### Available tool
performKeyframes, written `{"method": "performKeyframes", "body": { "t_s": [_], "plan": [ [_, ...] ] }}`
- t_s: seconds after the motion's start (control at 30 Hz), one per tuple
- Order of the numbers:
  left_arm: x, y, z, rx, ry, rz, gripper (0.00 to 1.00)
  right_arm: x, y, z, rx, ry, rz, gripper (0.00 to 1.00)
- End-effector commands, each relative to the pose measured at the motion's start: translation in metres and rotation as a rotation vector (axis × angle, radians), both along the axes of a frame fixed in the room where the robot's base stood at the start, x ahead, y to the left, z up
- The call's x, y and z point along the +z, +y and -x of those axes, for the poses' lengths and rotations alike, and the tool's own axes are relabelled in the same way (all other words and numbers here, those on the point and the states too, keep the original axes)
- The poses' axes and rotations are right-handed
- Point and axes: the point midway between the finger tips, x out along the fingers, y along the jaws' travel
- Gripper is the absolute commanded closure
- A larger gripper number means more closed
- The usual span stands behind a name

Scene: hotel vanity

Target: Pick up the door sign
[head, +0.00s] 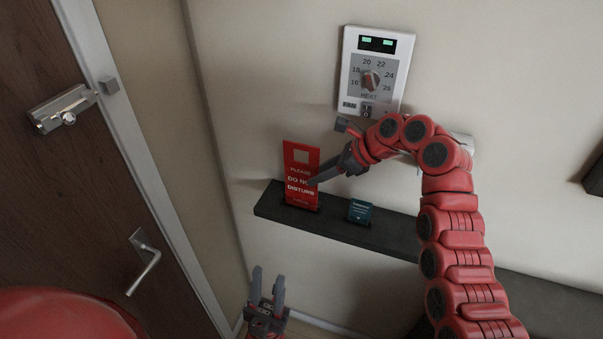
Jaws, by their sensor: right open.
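The red door sign (299,172), with white "Please do not disturb" lettering, stands upright at the left end of the dark wall shelf (336,229). My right gripper (324,154) is open, just right of the sign. Its lower finger overlaps the sign's right edge in the picture, hiding part of the lettering; I cannot tell whether it touches. Its other finger is above and to the right, in front of the wall. My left gripper (267,284) is open and empty, low in the picture below the shelf, fingers pointing up.
A small teal card (360,212) stands on the shelf right of the sign. A thermostat panel (374,72) is on the wall above my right gripper. A brown door (70,170) with a lever handle (145,264) and a latch (62,108) is at left.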

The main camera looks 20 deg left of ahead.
Motion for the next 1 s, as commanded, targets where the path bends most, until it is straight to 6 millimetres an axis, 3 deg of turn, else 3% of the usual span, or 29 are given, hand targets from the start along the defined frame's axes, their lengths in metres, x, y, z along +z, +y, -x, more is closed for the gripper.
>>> {"method": "performKeyframes", "body": {
  "t_s": [0.47, 0.63, 0.9, 1.0],
  "plan": [
    [0.034, 0.000, 0.000, 0.000, 0.000, 0.000, 0.63, -0.038, 0.034, -0.005, -0.001, 0.005, 0.002, 0.57],
    [0.037, 0.000, 0.000, 0.000, 0.000, 0.000, 0.63, -0.052, 0.045, -0.006, -0.001, 0.001, 0.002, 0.57],
    [0.036, 0.000, 0.000, 0.000, 0.000, 0.000, 0.63, -0.055, 0.047, -0.007, -0.002, -0.002, 0.000, 0.57],
    [0.036, 0.000, 0.000, 0.000, 0.000, 0.000, 0.63, -0.054, 0.047, -0.007, -0.002, -0.002, 0.000, 0.76]
  ]
}}
